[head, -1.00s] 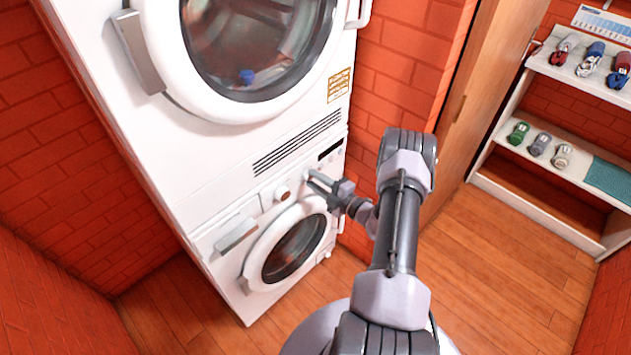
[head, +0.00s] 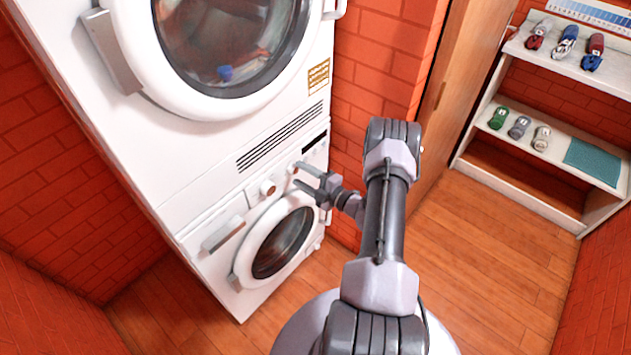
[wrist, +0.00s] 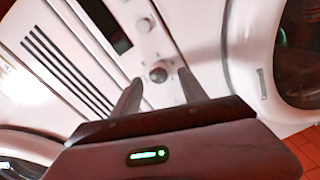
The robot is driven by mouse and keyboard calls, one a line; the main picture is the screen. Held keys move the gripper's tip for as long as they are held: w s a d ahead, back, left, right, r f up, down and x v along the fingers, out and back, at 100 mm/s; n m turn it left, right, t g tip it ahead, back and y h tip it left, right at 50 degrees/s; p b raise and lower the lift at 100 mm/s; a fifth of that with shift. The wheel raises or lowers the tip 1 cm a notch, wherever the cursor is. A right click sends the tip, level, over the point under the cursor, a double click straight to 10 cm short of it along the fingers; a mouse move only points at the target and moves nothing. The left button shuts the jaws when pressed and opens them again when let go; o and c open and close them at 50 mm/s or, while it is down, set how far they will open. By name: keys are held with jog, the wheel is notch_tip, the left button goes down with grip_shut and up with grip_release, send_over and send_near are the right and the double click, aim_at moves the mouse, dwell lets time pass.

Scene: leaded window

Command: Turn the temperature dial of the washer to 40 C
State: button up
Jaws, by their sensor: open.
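The washer (head: 232,275) is the lower white machine, with its round door under a slanted control panel. A round dial (head: 267,187) with a brownish face and a white knob (head: 293,167) sit on the panel. I cannot read any temperature marks, or tell which is the temperature dial. My gripper (head: 299,175) is open and empty in front of the panel, by the white knob. In the wrist view, a round knob (wrist: 158,73) shows between and beyond the spread fingertips (wrist: 159,82), with no clear contact. Another knob (wrist: 143,25) lies above it.
The dryer (head: 130,150) stands on the washer, with vent slots (head: 280,136) low on its front. The washer's door (head: 282,242) lies just below my gripper. A brick wall and wooden door (head: 455,75) are to the right, then a shelf (head: 515,170). Floor is clear between.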

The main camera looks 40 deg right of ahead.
jog(key=s+d+p, duration=0.1)
jog(key=s+p, duration=0.2)
jog(key=s, duration=1.3)
jog(key=shift+s+d+r, duration=0.25)
jog(key=shift+d+r, duration=0.15)
